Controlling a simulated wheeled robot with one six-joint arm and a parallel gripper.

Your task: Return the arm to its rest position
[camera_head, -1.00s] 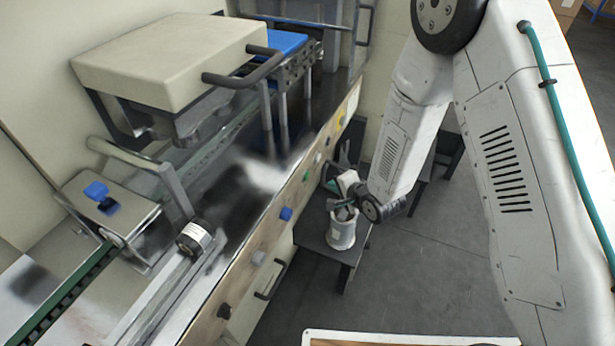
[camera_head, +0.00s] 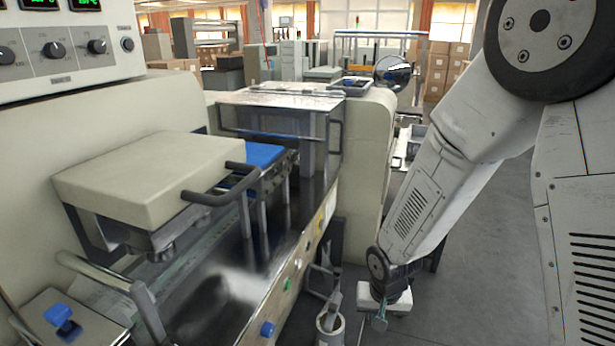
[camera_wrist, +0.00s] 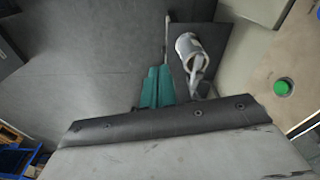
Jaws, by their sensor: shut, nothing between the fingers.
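My arm (camera_head: 430,190) reaches down from the upper right in the head view, with the wrist low beside the machine. My gripper (camera_head: 380,322) hangs below the wrist's white block, to the right of a white canister (camera_head: 331,328). In the wrist view, the teal fingers of my gripper (camera_wrist: 157,88) lie side by side, shut and empty. The canister (camera_wrist: 188,45) stands just right of the fingers in that view, with a grey tool sticking out. The fingers appear apart from it.
The wrapping machine (camera_head: 150,180) fills the left, with a front panel of coloured buttons (camera_head: 268,329). A dark stand (camera_wrist: 216,40) carries the canister. Grey floor (camera_head: 470,270) lies open to the right. Boxes (camera_head: 440,60) stand far back.

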